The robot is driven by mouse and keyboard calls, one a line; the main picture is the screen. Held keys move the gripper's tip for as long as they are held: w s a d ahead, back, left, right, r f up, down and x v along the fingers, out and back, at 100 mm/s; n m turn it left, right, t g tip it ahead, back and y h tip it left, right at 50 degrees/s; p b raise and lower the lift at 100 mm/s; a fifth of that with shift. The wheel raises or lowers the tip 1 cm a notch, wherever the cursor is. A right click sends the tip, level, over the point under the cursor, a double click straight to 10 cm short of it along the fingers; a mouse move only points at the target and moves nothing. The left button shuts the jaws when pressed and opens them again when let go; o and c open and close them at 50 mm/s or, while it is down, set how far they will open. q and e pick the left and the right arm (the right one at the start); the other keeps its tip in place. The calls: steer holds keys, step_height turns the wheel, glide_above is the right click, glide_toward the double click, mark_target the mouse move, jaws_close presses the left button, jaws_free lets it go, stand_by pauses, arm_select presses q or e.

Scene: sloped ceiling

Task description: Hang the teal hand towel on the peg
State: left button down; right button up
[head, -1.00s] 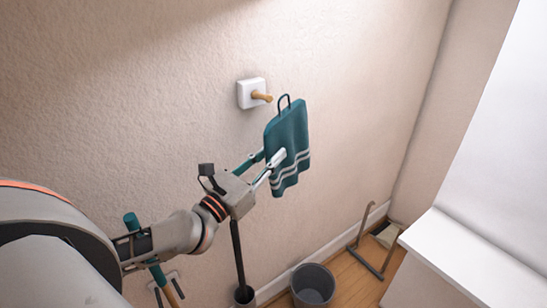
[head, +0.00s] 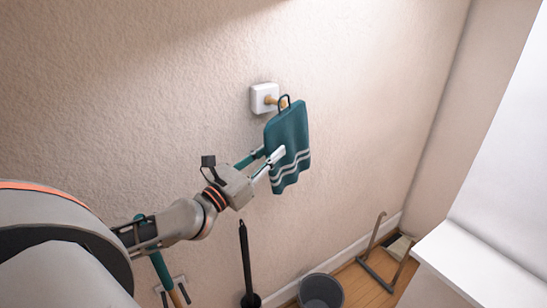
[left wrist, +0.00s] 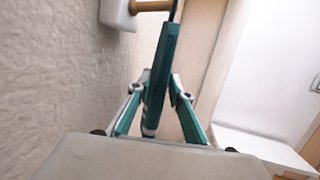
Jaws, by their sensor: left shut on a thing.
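The teal hand towel (head: 289,130) with pale stripes hangs upright from my left gripper (head: 270,154), whose fingers are shut on its lower part. A dark loop (head: 284,101) stands up from the towel's top edge. The wooden peg (head: 272,100) sticks out of a white wall plate (head: 262,94). In the head view the loop overlaps the peg near its tip; I cannot tell for certain whether it is around it. In the left wrist view the towel (left wrist: 163,70) is edge-on between the fingers, and the peg (left wrist: 153,6) reaches toward its top. My right gripper is not in view.
A grey bin (head: 320,291) and a metal-framed item (head: 376,262) stand on the floor below. A black-handled tool (head: 245,262) and a teal-handled one (head: 160,270) are near the wall. A white ledge (head: 480,265) is at right.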

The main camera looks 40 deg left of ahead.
arm_select(q)
steer(key=shift+w+a+b, duration=0.2)
steer(key=shift+a+b, duration=0.1)
steer(key=shift+a, duration=0.15)
steer(key=shift+w+a+f+b, duration=0.1)
steer(key=shift+w+a+b, duration=0.15)
steer(key=shift+a+b, duration=0.35)
steer(key=shift+w+a+f, duration=0.15)
steer(key=shift+a+f, duration=0.05)
steer(key=shift+a, duration=0.15)
steer(key=shift+w+a+f, duration=0.1)
steer(key=shift+a+f, duration=0.1)
steer(key=shift+a, duration=0.05)
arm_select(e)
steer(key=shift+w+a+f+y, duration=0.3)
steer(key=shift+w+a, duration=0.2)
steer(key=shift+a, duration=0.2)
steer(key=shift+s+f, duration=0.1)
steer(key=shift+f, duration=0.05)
arm_select(q)
steer(key=c, duration=1.7)
jaws_free()
